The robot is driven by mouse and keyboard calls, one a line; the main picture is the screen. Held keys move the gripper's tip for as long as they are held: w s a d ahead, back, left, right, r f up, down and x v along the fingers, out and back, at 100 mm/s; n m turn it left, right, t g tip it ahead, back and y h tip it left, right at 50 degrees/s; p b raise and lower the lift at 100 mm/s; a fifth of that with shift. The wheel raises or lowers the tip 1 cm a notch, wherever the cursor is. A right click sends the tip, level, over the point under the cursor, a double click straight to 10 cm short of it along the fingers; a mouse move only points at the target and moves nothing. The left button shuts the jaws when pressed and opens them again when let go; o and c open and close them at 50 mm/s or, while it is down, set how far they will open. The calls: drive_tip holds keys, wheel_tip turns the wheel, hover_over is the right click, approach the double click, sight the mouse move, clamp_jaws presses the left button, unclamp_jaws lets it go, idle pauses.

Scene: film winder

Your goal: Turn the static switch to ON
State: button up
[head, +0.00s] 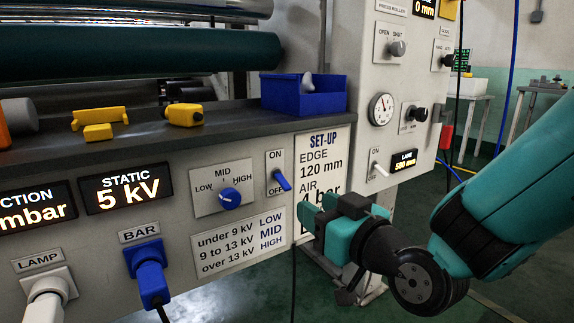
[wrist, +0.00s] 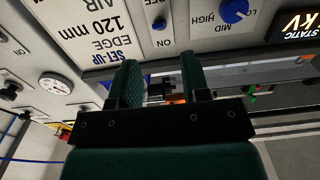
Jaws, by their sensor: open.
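The static switch is a small blue toggle (head: 281,180) on a white plate with ON above and OFF below, right of the LOW-MID-HIGH knob. Its lever slants down toward OFF and partly covers that label. The switch also shows upside down at the top of the wrist view (wrist: 159,23), beyond the fingertips. The STATIC display (head: 124,189) reads 5 kV. My gripper (head: 314,212) is open and empty, to the right of and a little below the switch, in front of the SET-UP sign. In the wrist view both green fingers (wrist: 162,78) stand apart.
A blue selector knob (head: 229,198) sits left of the switch. The BAR plug (head: 151,281) sticks out lower left. A blue bin (head: 303,94) and yellow parts (head: 185,114) lie on the ledge above. The SET-UP sign (head: 322,160) is beside the switch; another toggle (head: 378,170) is farther right.

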sight(289, 189)
drive_tip(key=p+x, duration=0.7)
drive_tip(key=x, duration=0.2)
drive_tip(key=shift+r, duration=0.15)
drive_tip(key=shift+w+a, duration=0.2)
drive_tip(key=shift+w, duration=0.15)
drive_tip(key=shift+c, duration=0.2)
clamp_jaws()
